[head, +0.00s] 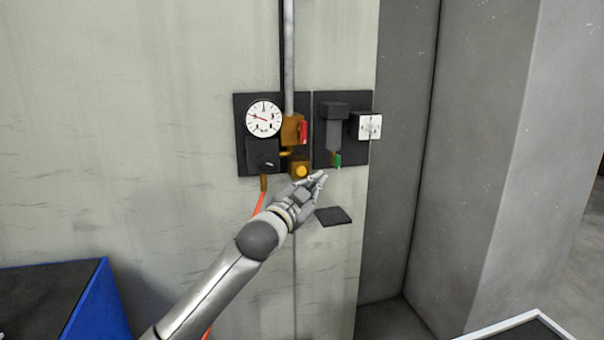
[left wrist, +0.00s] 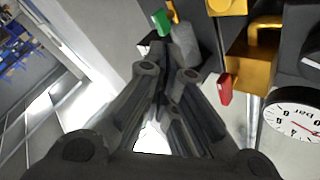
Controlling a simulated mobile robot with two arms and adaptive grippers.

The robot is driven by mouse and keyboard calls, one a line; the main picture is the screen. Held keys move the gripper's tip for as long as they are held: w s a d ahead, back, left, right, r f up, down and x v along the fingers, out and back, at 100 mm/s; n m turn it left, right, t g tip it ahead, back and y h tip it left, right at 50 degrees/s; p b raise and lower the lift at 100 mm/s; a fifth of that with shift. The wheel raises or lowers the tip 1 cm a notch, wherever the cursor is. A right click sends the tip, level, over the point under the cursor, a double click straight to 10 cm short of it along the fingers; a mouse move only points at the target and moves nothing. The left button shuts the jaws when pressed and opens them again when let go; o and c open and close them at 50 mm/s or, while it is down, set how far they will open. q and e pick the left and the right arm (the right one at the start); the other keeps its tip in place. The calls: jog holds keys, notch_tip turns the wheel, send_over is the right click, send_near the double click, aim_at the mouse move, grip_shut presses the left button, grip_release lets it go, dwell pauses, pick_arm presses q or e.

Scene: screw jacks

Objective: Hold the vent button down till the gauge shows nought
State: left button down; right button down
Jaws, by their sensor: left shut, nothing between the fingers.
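The round white gauge (head: 264,118) with a red needle is on a dark wall plate; its value is too small to read. It shows upside down in the left wrist view (left wrist: 297,116). The yellow round button (head: 302,171) is on a brass block below the red lever (head: 303,132). My left gripper (head: 321,177) is shut and empty, its tips just right of and slightly below the button in the head view. I cannot tell if it touches anything. My right gripper is out of view.
A dark filter unit (head: 334,130) with a green lever (head: 338,160) hangs right of the button, close to my fingers. A white square box (head: 370,126) is beside it. A dark flat plate (head: 333,216) is below. An orange hose (head: 259,203) runs down the wall.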

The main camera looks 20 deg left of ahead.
aim_at(304, 171)
pick_arm(q)
jog(key=shift+w+a+p, duration=0.2)
jog(key=shift+w+a, duration=0.45)
jog(key=shift+w, duration=0.3)
jog(key=shift+w+a+p, duration=0.25)
jog(key=shift+w+a, duration=0.4)
jog(key=shift+w, duration=0.25)
jog(key=shift+w+a+p, duration=0.2)
jog(key=shift+w+a, duration=0.45)
jog(key=shift+w, duration=0.3)
jog(key=shift+w+a+r+p, duration=0.1)
jog(key=shift+w+a+p, duration=0.05)
jog(key=shift+w+p, duration=0.2)
jog(key=shift+w+a+p, duration=0.4)
jog(key=shift+w, duration=0.05)
dwell(1.8)
